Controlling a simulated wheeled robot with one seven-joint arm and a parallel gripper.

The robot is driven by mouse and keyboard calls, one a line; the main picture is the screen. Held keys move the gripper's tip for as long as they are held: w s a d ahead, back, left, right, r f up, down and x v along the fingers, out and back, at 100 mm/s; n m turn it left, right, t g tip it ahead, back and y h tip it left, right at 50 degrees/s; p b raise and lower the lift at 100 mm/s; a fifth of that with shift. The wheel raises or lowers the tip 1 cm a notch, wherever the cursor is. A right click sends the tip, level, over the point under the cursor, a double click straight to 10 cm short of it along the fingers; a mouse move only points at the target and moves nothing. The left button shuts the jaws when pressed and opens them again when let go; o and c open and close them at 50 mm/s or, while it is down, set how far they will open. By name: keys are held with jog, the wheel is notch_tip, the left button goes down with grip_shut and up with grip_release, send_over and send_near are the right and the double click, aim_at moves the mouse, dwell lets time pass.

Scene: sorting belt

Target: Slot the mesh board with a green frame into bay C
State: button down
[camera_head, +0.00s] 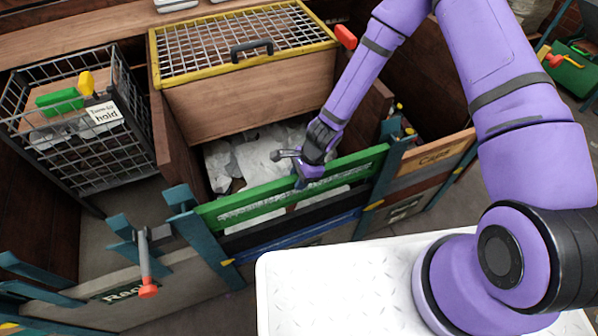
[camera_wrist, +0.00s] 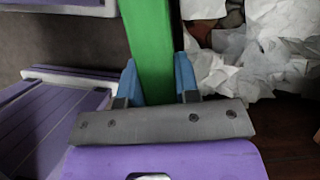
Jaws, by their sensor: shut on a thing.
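The green-framed board (camera_head: 250,203) spans between two teal posts in the head view, above a black board and a blue one. Its long green top edge shows, with a pale strip along its face; I cannot make out mesh. My gripper (camera_head: 308,172) is shut on this top edge right of its middle. In the wrist view the green bar (camera_wrist: 149,45) passes between the two blue fingers of my gripper (camera_wrist: 158,82). I cannot tell how far the board sits in the posts' channels, and no letter C is readable.
Behind the board is a bin with crumpled white paper (camera_head: 245,158). A wooden box with a yellow-framed mesh lid (camera_head: 200,62) stands behind it. A wire basket (camera_head: 125,150) is at left. Teal posts (camera_head: 183,200) and (camera_head: 388,150) flank the board. A grey lever with a red tip (camera_head: 146,265) stands at lower left.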

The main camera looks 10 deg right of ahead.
aim_at(300, 194)
jog(key=shift+f, duration=4.05)
jog(key=shift+f, duration=0.25)
jog(key=shift+f, duration=0.35)
jog(key=c, duration=0.8)
grip_release()
jog(key=shift+f, duration=0.1)
jog(key=v, duration=1)
jog(key=shift+w+d+r, duration=0.1)
jog(key=shift+d+r, duration=0.05)
jog(key=shift+r, duration=0.2)
